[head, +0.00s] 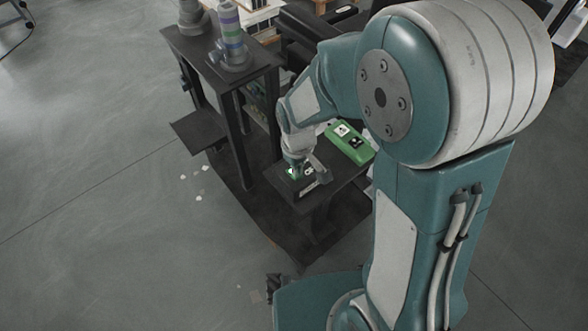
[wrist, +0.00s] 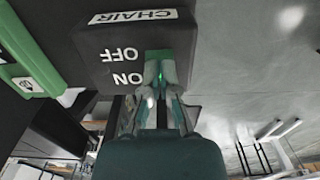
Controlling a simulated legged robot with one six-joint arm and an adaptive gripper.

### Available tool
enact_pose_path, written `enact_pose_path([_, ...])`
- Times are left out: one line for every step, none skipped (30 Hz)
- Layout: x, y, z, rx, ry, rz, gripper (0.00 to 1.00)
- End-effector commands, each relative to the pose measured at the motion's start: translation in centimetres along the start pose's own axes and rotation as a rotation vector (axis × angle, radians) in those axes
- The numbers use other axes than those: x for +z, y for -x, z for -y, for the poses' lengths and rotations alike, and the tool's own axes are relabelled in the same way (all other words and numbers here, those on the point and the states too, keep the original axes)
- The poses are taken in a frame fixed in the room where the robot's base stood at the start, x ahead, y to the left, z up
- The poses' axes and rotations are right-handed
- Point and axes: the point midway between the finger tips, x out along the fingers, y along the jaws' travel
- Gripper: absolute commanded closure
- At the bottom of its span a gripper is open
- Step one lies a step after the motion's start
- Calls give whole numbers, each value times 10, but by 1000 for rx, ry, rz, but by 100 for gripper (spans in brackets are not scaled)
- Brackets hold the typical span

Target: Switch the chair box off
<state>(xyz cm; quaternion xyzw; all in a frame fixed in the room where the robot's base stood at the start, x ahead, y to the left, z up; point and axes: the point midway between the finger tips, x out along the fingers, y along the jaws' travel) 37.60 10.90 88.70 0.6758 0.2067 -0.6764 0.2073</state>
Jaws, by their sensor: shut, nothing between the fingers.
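The chair box is dark, with a white CHAIR label and the words OFF and ON. The chair box (wrist: 95,48) fills the upper left of the wrist view, where its lettering appears upside down. A green switch part (wrist: 182,38) shows on its face beside the words, partly hidden by my fingers. My gripper (wrist: 160,72) is shut and empty, with its fingertips at the green part. I cannot tell whether they touch it or which way the switch sits. In the head view my gripper (head: 294,173) is at the small box on the low black stand.
A green box (head: 350,142) with black and white panels lies behind my gripper; its edge shows at left in the wrist view. A taller black table (head: 205,50) holds two columns, one with coloured bands (head: 231,38). Open grey floor (head: 100,190) lies to the left.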

Motion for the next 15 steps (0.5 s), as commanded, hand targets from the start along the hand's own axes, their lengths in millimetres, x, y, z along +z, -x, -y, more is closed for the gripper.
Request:
enact_pose_path([0, -1, 0, 0, 0, 1, 100])
enact_pose_path([0, -1, 0, 0, 0, 1, 100])
enact_pose_path([0, -2, 0, 0, 0, 1, 100])
enact_pose_path([0, -2, 0, 0, 0, 1, 100])
enact_pose_path([0, -3, 0, 0, 0, 1, 100])
enact_pose_path([0, -3, 0, 0, 0, 1, 100])
enact_pose_path([0, -4, 0, 0, 0, 1, 100])
enact_pose_path([0, -4, 0, 0, 0, 1, 100])
enact_pose_path([0, -4, 0, 0, 0, 1, 100])
enact_pose_path([0, -4, 0, 0, 0, 1, 100])
enact_pose_path([0, -3, 0, 0, 0, 0, 100])
enact_pose_path([0, -1, 0, 0, 0, -1, 100])
enact_pose_path([0, 1, 0, 1, 0, -2, 100])
enact_pose_path([-1, 4, 0, 1, 0, -2, 100])
enact_pose_path([0, 6, 0, 1, 0, -2, 100])
